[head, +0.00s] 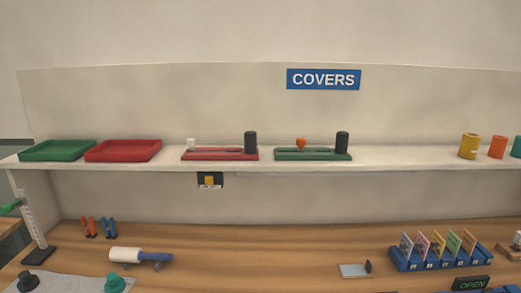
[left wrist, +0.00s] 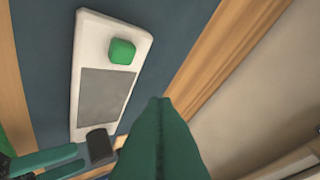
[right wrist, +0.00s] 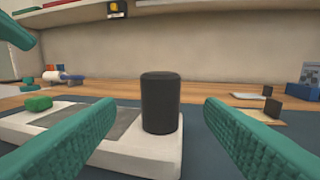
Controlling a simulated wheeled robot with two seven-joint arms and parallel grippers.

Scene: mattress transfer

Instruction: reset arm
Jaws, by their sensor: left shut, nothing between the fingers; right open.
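A white device (left wrist: 92,50) with a green block (left wrist: 122,51), a grey panel (left wrist: 105,97) and a black cylinder (left wrist: 101,147) lies on a dark blue surface. In the right wrist view the black cylinder (right wrist: 160,102) stands upright on the white device (right wrist: 105,155). My left gripper (left wrist: 160,102) is shut and empty, near the device. Its green fingers also show at upper left in the right wrist view (right wrist: 15,32). Neither gripper is in the head view.
In the head view a shelf (head: 400,162) holds a green tray (head: 58,150), a red tray (head: 123,150), red (head: 220,155) and green (head: 313,155) bases with black posts, and cups. Below, the wooden counter (head: 250,250) holds a white roller (head: 127,255) and a blue card rack (head: 440,257).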

